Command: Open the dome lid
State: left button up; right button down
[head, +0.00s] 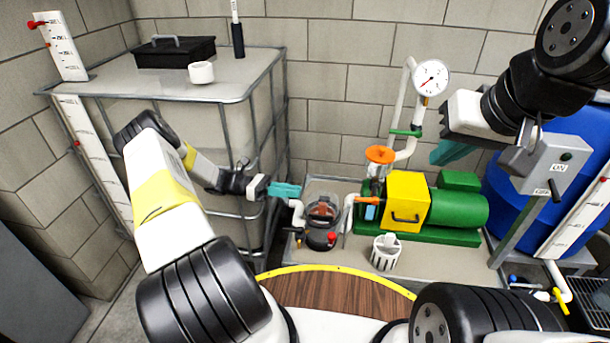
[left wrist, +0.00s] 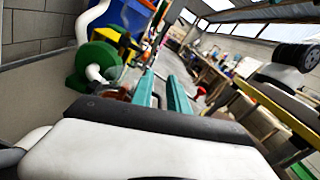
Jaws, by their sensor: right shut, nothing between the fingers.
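The dome lid (head: 322,208) is a clear, dark-tinted cover on a small black filter housing with a red knob (head: 332,237), on the bench in the head view. It appears closed. My left gripper (head: 286,190) has teal fingers and is just left of the dome and slightly above it, apparently apart from it. In the left wrist view its two fingers (left wrist: 162,92) stand apart with nothing clearly held between them. My right gripper (head: 445,152) is shut and empty, high at the right in front of the wall, well away from the dome.
White pipes join the housing to a yellow and green pump (head: 408,200). An orange disc (head: 380,154) stands on a stem behind. A white slotted basket (head: 385,252) is on the bench. A caged tank (head: 180,82) is at left, a control box (head: 548,158) at right.

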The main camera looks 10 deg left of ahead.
pick_arm(q)
jog(key=a, duration=0.6)
dwell(0.4)
dwell(0.6)
